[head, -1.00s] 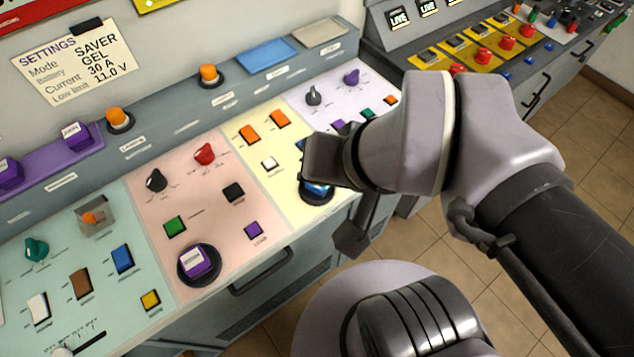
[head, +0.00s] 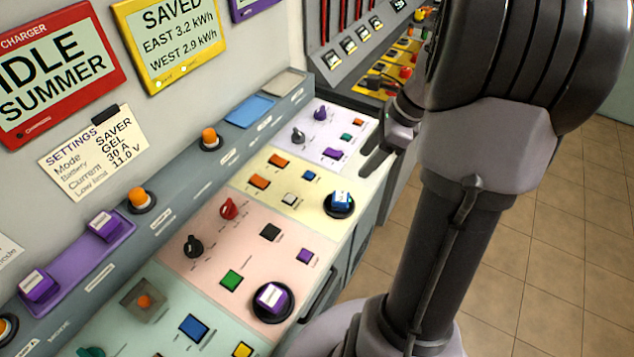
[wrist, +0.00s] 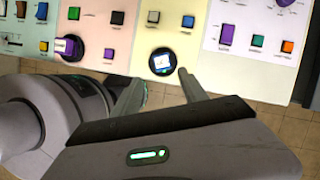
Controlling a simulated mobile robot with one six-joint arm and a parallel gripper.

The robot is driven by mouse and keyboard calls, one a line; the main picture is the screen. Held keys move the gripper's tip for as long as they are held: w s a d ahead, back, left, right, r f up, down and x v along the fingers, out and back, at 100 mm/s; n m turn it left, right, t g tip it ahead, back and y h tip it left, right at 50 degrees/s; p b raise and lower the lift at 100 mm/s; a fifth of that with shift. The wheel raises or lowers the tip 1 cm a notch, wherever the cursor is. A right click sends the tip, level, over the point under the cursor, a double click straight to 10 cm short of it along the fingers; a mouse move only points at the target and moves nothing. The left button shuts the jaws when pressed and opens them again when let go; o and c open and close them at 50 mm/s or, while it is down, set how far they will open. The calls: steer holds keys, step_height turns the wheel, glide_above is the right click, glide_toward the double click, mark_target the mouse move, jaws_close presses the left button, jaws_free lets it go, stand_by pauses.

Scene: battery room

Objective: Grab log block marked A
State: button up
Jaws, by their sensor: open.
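Several blocks have labels too small to read, so I cannot tell which one is log block A. A blue block with a pale top (head: 341,202) sits in a round black holder on the yellow panel; it also shows in the wrist view (wrist: 163,58). A purple block (head: 270,296) sits in a similar holder on the pink panel, and shows in the wrist view (wrist: 66,46). Two more purple blocks (head: 104,226) (head: 38,287) stand on a purple tray. My gripper (wrist: 158,79) is open and empty, its fingertips just short of the blue block's holder. It also shows in the head view (head: 368,158).
The sloping console (head: 300,222) carries knobs and coloured buttons close around the holders. A drawer handle (head: 318,300) sticks out of its front. Another console (head: 345,50) stands beyond. Tiled floor (head: 545,230) is open at right.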

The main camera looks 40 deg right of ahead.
steer(key=b, duration=0.5)
glide_toward(339, 196)
steer(key=x, duration=0.5)
steer(key=shift+w+a, duration=0.2)
steer(key=x, duration=0.1)
steer(key=b+x, duration=0.1)
steer(key=x, duration=0.1)
steer(key=b+x, duration=0.1)
steer(key=shift+s+d+f, duration=0.15)
steer(key=shift+d+f, duration=0.05)
steer(key=shift+f, duration=0.25)
steer(key=shift+a+f, duration=0.1)
steer(key=shift+f, duration=0.1)
steer(key=shift+r, duration=0.2)
jaws_close()
